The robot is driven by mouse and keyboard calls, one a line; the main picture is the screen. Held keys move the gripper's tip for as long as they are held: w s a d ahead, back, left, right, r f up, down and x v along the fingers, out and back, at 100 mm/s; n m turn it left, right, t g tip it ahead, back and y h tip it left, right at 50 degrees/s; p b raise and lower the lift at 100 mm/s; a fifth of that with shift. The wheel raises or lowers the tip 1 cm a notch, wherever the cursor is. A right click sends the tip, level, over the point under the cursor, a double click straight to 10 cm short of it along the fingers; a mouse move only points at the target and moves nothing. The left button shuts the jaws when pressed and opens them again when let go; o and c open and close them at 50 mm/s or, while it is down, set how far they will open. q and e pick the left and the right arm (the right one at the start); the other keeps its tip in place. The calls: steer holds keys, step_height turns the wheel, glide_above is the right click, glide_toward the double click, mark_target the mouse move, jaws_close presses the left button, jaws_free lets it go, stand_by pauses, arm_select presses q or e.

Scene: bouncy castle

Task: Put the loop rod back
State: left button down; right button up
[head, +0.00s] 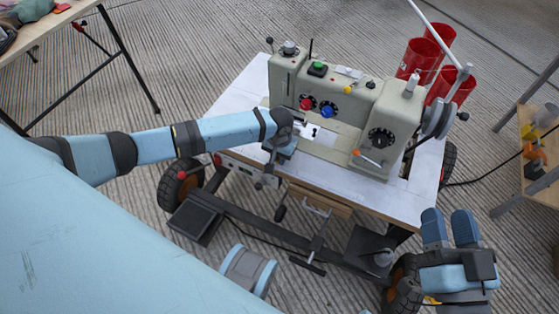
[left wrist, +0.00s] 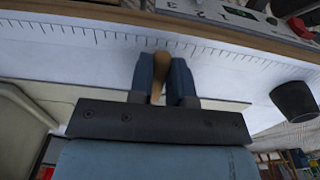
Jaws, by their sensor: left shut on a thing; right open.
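A beige sewing machine (head: 372,120) stands on a white-topped wheeled table (head: 240,95). My left gripper (head: 280,146) is at the near edge of this table, by the left end of the machine. In the left wrist view its two blue fingers (left wrist: 161,82) are shut on a slim tan piece like a wooden handle (left wrist: 161,66), seemingly the loop rod. The rest of the rod is hidden, and I cannot tell whether it touches the table. My right gripper (head: 448,226) is open and empty at the lower right, beyond the table's right side.
A ruler scale (left wrist: 90,33) runs along the tabletop edge, and a dark cylinder (left wrist: 294,101) is to the right of my left fingers. A shelf (head: 535,185) stands far right.

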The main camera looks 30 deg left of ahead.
arm_select(q)
steer(key=shift+f, duration=0.6)
steer(key=shift+r, duration=0.1)
arm_select(e)
steer(key=shift+f+g, duration=0.3)
steer(key=shift+f, duration=0.2)
arm_select(q)
steer(key=c, duration=1.1)
jaws_free()
